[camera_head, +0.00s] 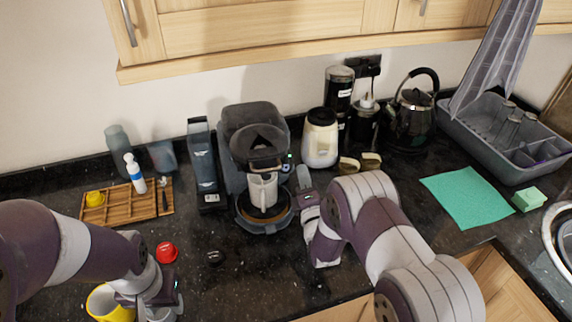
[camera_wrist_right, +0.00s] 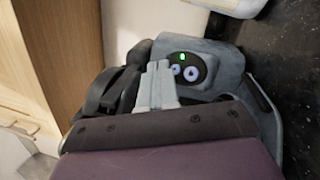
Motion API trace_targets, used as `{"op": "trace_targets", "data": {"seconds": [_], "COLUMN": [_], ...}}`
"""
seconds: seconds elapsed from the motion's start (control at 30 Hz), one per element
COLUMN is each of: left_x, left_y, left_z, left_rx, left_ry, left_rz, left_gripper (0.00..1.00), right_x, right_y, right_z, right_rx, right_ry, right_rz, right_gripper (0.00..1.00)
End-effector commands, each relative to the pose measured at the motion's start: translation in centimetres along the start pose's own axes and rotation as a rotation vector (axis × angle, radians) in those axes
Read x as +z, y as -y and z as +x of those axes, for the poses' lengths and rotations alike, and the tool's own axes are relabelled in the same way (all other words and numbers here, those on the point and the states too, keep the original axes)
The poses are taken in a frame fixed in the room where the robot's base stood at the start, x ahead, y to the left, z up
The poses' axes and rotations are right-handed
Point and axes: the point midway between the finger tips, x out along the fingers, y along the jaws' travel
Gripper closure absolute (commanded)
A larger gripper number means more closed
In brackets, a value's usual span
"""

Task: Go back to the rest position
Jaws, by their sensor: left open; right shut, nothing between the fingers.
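My right gripper (camera_head: 303,180) is shut and empty beside the right side of the coffee machine (camera_head: 245,120). In the right wrist view my closed fingers (camera_wrist_right: 156,82) are in front of the machine's button panel (camera_wrist_right: 186,72), which has a green light; I cannot tell whether they touch it. A white mug (camera_head: 263,190) stands in the coffee machine. My left gripper (camera_head: 160,296) is open, low over the counter at the bottom left, beside a yellow mug (camera_head: 104,302).
A wooden tray (camera_head: 120,214) and a red capsule (camera_head: 166,252) are near my left arm. A white-bodied jar (camera_head: 320,140), a kettle (camera_head: 411,115), a green cloth (camera_head: 466,196) and a dish rack (camera_head: 480,135) stand to the right. Cabinets (camera_head: 260,28) overhang the back.

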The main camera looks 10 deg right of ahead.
Motion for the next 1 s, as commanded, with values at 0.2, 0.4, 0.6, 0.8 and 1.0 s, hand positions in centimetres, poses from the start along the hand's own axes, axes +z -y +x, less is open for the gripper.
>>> {"op": "trace_targets", "data": {"seconds": [0.2, 0.4, 0.6, 0.8, 1.0], "left_x": [0.0, 0.0, 0.0, 0.0, 0.0], "left_y": [0.0, 0.0, 0.0, 0.0, 0.0], "left_z": [0.1, 0.1, 0.0, 0.0, 0.1], "left_rx": [0.000, 0.000, 0.000, 0.000, 0.000], "left_ry": [0.000, 0.000, 0.000, 0.000, 0.000], "left_rz": [0.000, 0.000, 0.000, 0.000, 0.000], "left_gripper": [0.57, 0.57, 0.57, 0.57, 0.57], "right_x": [0.0, 0.0, 0.1, 1.6, 3.6], "right_y": [0.1, 0.1, 0.1, 0.5, -1.3], "right_z": [0.0, 0.0, 0.3, -2.8, -18.8], "right_rx": [0.000, 0.000, -0.049, -0.615, -1.258], "right_ry": [0.000, 0.000, -0.012, 0.041, 0.622], "right_rz": [0.000, 0.000, 0.058, 0.680, 1.268], "right_gripper": [1.00, 1.00, 1.00, 1.00, 1.00]}}
